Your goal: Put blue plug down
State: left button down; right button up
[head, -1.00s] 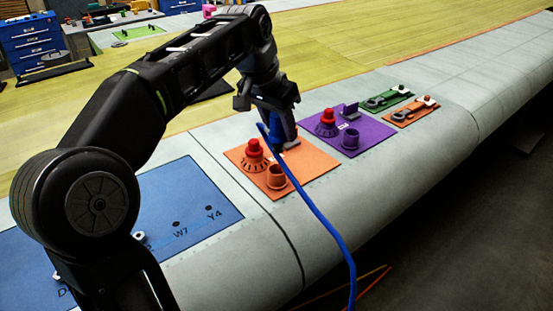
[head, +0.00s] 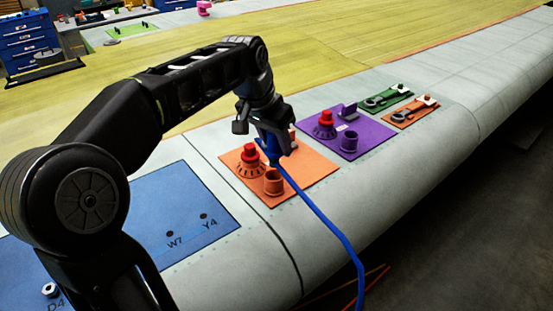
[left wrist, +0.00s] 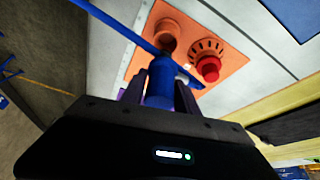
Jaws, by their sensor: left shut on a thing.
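My left gripper (head: 271,152) is shut on the blue plug (head: 270,147), over the orange panel (head: 305,174) on the wing. The plug also shows between the fingers in the left wrist view (left wrist: 161,78). A blue cable (head: 325,220) runs from the plug over the wing's front edge. An orange round socket (head: 273,182) stands on the panel in front of the plug; it also shows in the left wrist view (left wrist: 166,35). A red knob on a dial (head: 249,152) is left of the plug. Whether the plug touches the panel cannot be told. My right gripper is not in view.
A purple panel (head: 375,142) with a red knob and socket lies to the right. Green (head: 389,97) and orange (head: 411,112) latch plates lie beyond. A blue labelled panel (head: 190,215) is at left. The wing's front edge drops to a dark floor.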

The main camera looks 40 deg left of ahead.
aim_at(277, 158)
pick_arm(q)
jog(key=shift+f, duration=0.15)
notch_tip(277, 158, down, 4)
jog(key=shift+f+p, duration=0.1)
jog(key=shift+p, duration=0.2)
jog(key=c, duration=0.9)
grip_release()
jog(key=b+v, duration=0.1)
jog(key=v, duration=1.1)
